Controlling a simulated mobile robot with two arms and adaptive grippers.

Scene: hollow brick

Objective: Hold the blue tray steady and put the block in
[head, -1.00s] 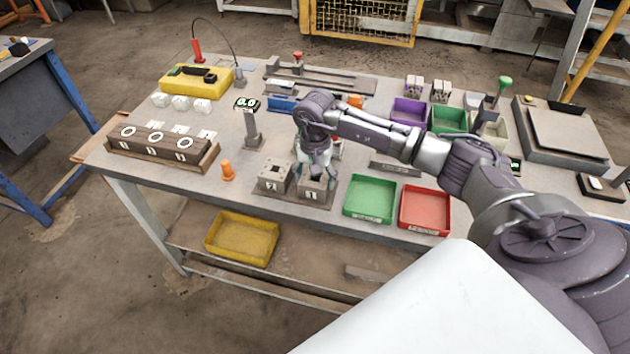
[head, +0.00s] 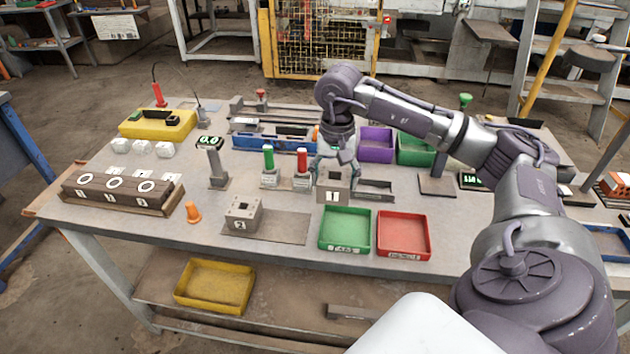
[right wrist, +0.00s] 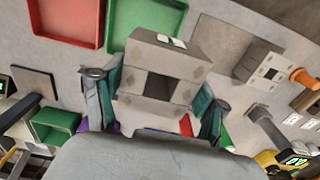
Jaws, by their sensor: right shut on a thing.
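A grey hollow block marked 1 (head: 333,188) is in my right gripper (head: 335,168), clear of the grey base plate; its exact height is hard to tell. In the right wrist view, the right gripper's teal fingers (right wrist: 160,98) grip the block (right wrist: 160,55) from both sides, and its square hole faces the camera. A long blue tray (head: 272,146) lies at the back middle of the table, left of the gripper. Another blue-edged tray (head: 608,240) is partly in view at the far right. My left gripper is not in view.
Block 2 (head: 241,213) stands on the left of the base plate (head: 285,228). Green and red pins (head: 301,165) stand just left of the held block. Green (head: 345,240) and red (head: 403,248) trays are at the front edge. Purple (head: 376,150) and green bins lie behind.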

